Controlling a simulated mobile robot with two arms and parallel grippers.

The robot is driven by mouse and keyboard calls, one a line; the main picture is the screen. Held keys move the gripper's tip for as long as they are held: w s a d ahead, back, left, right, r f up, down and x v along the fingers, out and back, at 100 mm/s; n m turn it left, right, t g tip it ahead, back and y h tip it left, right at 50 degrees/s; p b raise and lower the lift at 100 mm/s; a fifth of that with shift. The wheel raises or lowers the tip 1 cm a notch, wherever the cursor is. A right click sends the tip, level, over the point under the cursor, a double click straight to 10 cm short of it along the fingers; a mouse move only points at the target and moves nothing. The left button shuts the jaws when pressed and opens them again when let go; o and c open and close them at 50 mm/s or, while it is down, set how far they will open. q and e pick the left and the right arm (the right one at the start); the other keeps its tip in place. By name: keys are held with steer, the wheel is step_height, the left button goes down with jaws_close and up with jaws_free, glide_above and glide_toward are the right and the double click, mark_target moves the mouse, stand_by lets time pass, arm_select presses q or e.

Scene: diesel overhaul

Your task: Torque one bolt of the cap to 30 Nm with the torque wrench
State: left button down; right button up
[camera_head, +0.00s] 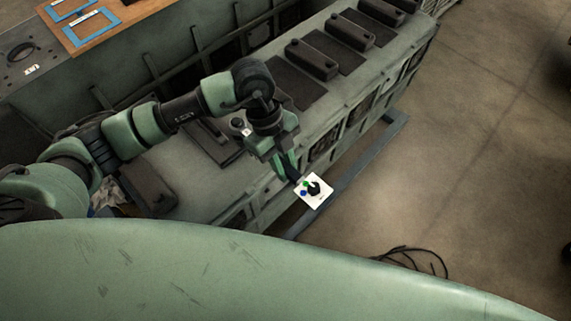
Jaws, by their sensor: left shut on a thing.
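My left gripper (289,167) hangs from the green and black arm that comes in from the left. It is over the near long side of the green engine block (240,182). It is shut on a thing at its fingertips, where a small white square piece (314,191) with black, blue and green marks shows. I cannot tell clearly what this piece is, or whether it is part of the torque wrench. The cap and its bolts cannot be made out; part of the block is behind my arm. My right gripper is not in view.
Several dark rectangular covers (312,59) line the block's top. A grey rail (365,160) runs along its base. Black cable (415,258) lies on the open concrete floor (480,150). A wooden bench top (128,14) with blue-framed cards is at the upper left.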

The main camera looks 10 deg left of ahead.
arm_select(q)
steer(key=shift+s+a, duration=0.25)
steer(key=shift+s, duration=0.15)
steer(key=shift+s+a+p, duration=0.1)
steer(key=shift+s+p, duration=0.1)
steer(key=shift+p, duration=0.1)
stand_by(0.4)
steer(key=shift+s+a+m+g, duration=0.2)
steer(key=shift+s+m+g, duration=0.1)
steer(key=shift+s+a, duration=0.1)
steer(key=shift+s+a, duration=0.15)
stand_by(0.3)
steer(key=shift+s+m, duration=0.15)
steer(key=shift+m, duration=0.15)
steer(key=shift+s+a+y, duration=0.15)
steer(key=shift+a+y, duration=0.05)
steer(key=shift+y, duration=0.1)
